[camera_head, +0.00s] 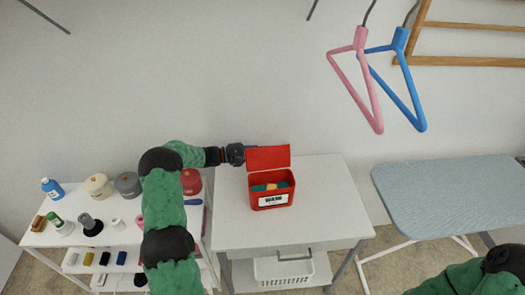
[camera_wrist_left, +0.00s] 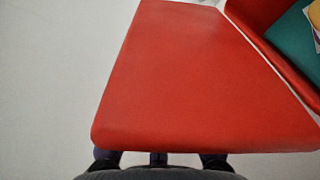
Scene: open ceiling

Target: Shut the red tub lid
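The red tub (camera_head: 271,195) stands on the white table with its red lid (camera_head: 268,157) raised upright at the back. Its front has a white label, and coloured items show inside. My left gripper (camera_head: 243,154) is at the lid's left edge, coming in from the left. In the left wrist view the lid (camera_wrist_left: 200,85) fills the middle, and its near edge covers most of the gripper's fingers (camera_wrist_left: 160,159). Contact and finger opening cannot be made out. An open part of the tub shows at upper right. My right gripper is out of view.
The white table (camera_head: 325,205) is clear around the tub, with a white basket (camera_head: 284,270) below. A shelf (camera_head: 65,238) with bottles and kettle-like pots is at left. An ironing board (camera_head: 450,190) is at right; pink (camera_head: 342,70) and blue (camera_head: 408,85) hangers hang above.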

